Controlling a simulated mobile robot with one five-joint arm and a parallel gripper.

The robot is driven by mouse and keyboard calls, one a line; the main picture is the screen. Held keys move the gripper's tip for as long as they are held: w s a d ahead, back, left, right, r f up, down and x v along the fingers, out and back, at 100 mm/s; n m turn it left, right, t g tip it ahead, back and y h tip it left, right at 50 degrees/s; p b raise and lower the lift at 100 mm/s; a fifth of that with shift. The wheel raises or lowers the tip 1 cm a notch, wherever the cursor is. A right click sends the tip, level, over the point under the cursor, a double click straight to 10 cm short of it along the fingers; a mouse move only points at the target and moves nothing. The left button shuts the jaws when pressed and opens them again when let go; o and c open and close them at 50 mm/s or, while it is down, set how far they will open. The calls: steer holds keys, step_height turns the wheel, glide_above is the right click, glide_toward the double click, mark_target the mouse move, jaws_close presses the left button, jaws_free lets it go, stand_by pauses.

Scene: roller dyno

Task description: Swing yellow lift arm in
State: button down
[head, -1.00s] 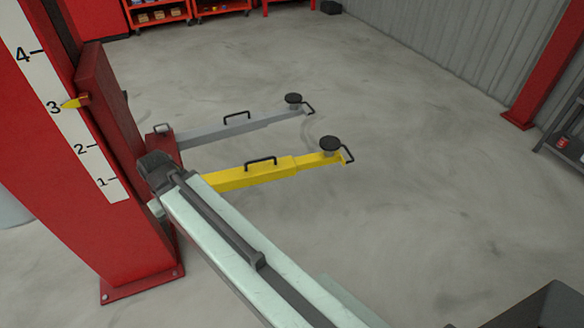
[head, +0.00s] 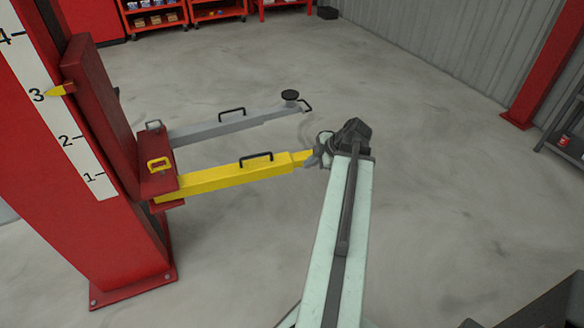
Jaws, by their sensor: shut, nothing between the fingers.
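The yellow lift arm (head: 225,177) reaches out to the right from the red carriage (head: 158,184) on the lift post. It has a black handle (head: 257,156) on top and a yellow loop (head: 158,164) at its base. My gripper (head: 312,158) is at the outer end of the yellow arm and seems shut and empty. My arm and gripper hide the arm's tip and its round pad. I cannot tell whether the gripper touches the yellow arm.
A grey lift arm (head: 205,132) with a black pad (head: 290,95) lies behind the yellow one. The red lift post (head: 110,240) stands at left, with a numbered scale (head: 75,140). Red shelf carts (head: 155,17) stand at the back. The floor (head: 440,190) at right is clear.

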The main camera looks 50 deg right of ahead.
steer(key=b, duration=0.9)
glide_toward(284, 170)
step_height(284, 170, down, 5)
steer(key=a, duration=0.2)
steer(key=shift+w+d+r+p, duration=0.45)
steer(key=shift+w+r+p, duration=0.15)
steer(key=shift+w, duration=0.15)
steer(key=shift+w+d, duration=0.2)
steer(key=shift+w, duration=0.35)
steer(key=shift+w+d, duration=0.1)
